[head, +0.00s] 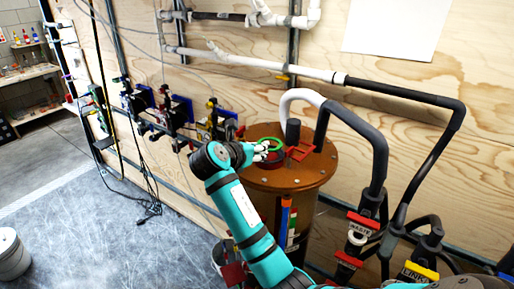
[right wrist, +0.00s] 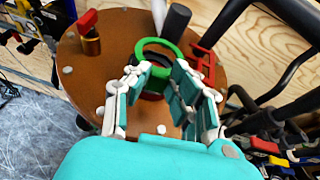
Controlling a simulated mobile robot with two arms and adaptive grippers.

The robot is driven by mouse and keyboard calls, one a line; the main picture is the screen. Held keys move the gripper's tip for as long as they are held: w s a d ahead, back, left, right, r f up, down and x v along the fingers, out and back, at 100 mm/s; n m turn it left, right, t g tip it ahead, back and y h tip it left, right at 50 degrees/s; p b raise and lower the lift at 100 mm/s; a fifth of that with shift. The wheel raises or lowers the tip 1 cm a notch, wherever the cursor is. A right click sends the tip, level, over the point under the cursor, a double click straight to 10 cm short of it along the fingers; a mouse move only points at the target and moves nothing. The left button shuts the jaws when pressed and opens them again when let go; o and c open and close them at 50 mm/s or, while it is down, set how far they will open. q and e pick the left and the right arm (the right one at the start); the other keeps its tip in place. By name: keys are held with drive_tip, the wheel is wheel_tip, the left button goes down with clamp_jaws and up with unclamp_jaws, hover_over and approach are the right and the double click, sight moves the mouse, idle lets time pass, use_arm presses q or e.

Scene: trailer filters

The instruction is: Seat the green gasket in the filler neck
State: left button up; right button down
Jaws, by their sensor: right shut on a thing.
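The green gasket (head: 273,143) is a ring above the brown drum lid (head: 312,172). It also shows in the right wrist view (right wrist: 142,44). My right gripper (head: 263,151) is shut on the gasket's near side; its fingers (right wrist: 160,78) show in the wrist view. The filler neck (head: 272,163) is a dark reddish round opening on the lid, under the gasket, and it shows partly in the wrist view (right wrist: 152,95). The gasket looks slightly above the neck; I cannot tell whether they touch. My fingers hide part of the neck. My left gripper is not in view.
A red bracket (head: 301,149) and a dark post (head: 293,131) stand on the lid beside the neck. A red-topped brass fitting (right wrist: 90,38) is at the lid's left. Thick hoses (head: 377,165) rise at the right. Valves (head: 182,110) line the wooden wall.

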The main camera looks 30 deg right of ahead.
drive_tip(key=shift+f, duration=1.85)
drive_tip(key=c, duration=1.1)
unclamp_jaws()
drive_tip(key=v, duration=1.2)
drive_tip(key=shift+f, duration=0.1)
